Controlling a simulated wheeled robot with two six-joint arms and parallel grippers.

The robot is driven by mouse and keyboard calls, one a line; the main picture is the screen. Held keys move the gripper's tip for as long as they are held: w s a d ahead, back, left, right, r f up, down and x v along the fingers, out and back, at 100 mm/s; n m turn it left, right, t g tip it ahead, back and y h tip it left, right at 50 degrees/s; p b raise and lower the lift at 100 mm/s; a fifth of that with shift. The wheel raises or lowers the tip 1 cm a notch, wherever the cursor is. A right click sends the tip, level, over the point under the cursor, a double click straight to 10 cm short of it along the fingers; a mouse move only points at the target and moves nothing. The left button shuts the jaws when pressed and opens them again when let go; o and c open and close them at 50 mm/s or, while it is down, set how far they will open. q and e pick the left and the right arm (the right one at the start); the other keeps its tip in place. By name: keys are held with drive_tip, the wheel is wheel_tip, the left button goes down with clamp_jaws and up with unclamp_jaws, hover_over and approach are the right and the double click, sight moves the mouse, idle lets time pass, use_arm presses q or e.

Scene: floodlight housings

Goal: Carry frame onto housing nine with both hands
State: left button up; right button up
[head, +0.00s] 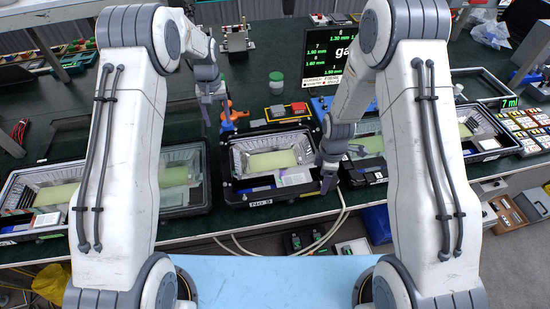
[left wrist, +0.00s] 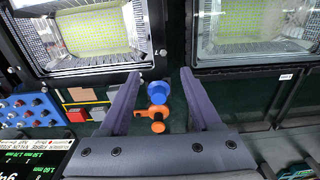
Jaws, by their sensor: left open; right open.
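The middle housing (head: 236,163) is a silvery tray with a pale green-yellow panel inside and a black rim frame (head: 250,196) around it. A label on its front edge is too small to read surely. It also shows at upper left in the left wrist view (left wrist: 101,67). My left gripper (head: 212,112) is open and empty, above the bench behind the housing's left corner; its fingers also show in the left wrist view (left wrist: 163,82). My right gripper (head: 327,180) hangs at the housing's front right corner, open, with its fingertips partly hard to make out. I cannot tell which housing is number nine.
An orange and blue tool (head: 228,119) stands beneath my left gripper. A glazed housing (head: 181,176) lies left, others (head: 472,124) right. A small green-lidded jar (head: 276,82), coloured boxes (head: 298,108) and a screen (head: 325,55) stand behind. Cables hang at the front edge.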

drive_tip(key=shift+r, duration=0.3)
use_arm(q)
drive_tip(key=shift+r, duration=0.9)
use_arm(e)
wheel_tip(320, 180, up, 11)
drive_tip(key=shift+r, duration=0.2)
